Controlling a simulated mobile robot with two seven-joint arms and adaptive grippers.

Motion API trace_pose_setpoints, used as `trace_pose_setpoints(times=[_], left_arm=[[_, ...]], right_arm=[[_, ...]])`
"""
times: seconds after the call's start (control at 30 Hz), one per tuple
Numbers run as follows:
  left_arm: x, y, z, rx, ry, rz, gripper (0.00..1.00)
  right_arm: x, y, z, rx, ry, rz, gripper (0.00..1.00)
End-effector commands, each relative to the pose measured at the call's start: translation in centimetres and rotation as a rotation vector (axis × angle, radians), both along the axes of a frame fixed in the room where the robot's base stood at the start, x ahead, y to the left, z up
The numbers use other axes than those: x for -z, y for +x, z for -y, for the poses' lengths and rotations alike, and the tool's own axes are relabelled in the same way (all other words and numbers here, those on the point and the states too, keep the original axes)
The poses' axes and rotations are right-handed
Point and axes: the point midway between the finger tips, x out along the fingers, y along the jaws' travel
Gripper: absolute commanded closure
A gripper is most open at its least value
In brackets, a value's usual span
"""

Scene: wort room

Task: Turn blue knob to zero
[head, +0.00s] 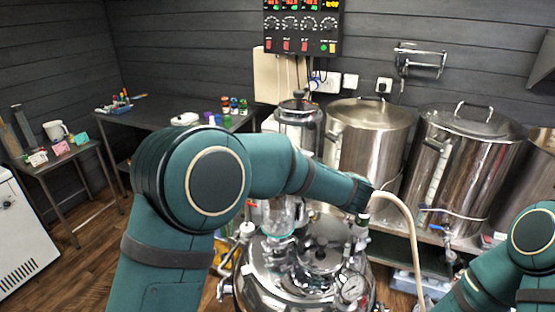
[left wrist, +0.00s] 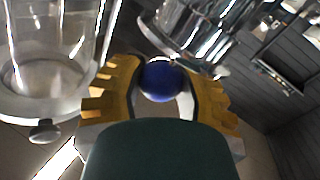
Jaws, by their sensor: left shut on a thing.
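The blue knob (left wrist: 160,82) is a round ball that shows in the left wrist view, between the two yellow fingers of my left gripper (left wrist: 161,67). The fingers are shut on it, one on each side. In the head view my left arm reaches across the middle to the right and its wrist ends above the shiny steel vessel (head: 275,278). The knob cannot be made out there, and the gripper is hard to separate from the vessel's fittings. My right arm shows at the lower right edge, but its gripper is out of view.
A pressure gauge (head: 352,289) and a pale hose (head: 408,225) are close to my left wrist. Large steel pots (head: 368,135) stand behind on a bench. A control panel (head: 303,27) hangs on the wall. In the left wrist view a clear glass cylinder (left wrist: 55,45) stands close on the left.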

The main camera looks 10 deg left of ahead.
Motion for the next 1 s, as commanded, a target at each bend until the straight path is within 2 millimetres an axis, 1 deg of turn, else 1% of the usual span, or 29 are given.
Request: trace_pose_setpoints(times=[0.1,0.13,0.17,0.2,0.53,0.63,0.77,1.0], left_arm=[[0.0,0.0,-0.1,-0.003,0.002,0.0,1.0],[0.0,0.0,-0.1,-0.003,0.002,0.0,0.57],[0.0,0.0,-0.1,-0.003,0.002,0.0,0.46],[0.0,0.0,-0.1,-0.002,0.001,-0.001,0.32],[0.0,-0.1,0.1,0.001,0.0,0.0,0.32],[0.0,-0.3,0.7,0.002,0.0,0.0,0.32],[0.0,-1.3,2.4,0.005,0.001,-0.001,0.32],[0.0,-3.8,6.6,0.004,0.001,0.001,0.32]], right_arm=[[0.0,0.0,0.0,0.0,0.0,0.0,0.53],[0.0,0.0,0.0,0.0,0.0,0.0,0.53],[0.0,0.0,0.0,0.0,0.0,0.0,0.53],[0.0,0.0,0.0,0.0,0.0,0.0,0.53],[0.0,0.0,0.0,0.0,0.0,0.0,0.53],[0.0,0.0,0.0,0.0,0.0,0.0,0.53],[0.0,0.0,0.0,0.0,0.0,0.0,0.53],[0.0,0.0,0.0,0.0,0.0,0.0,0.53]])
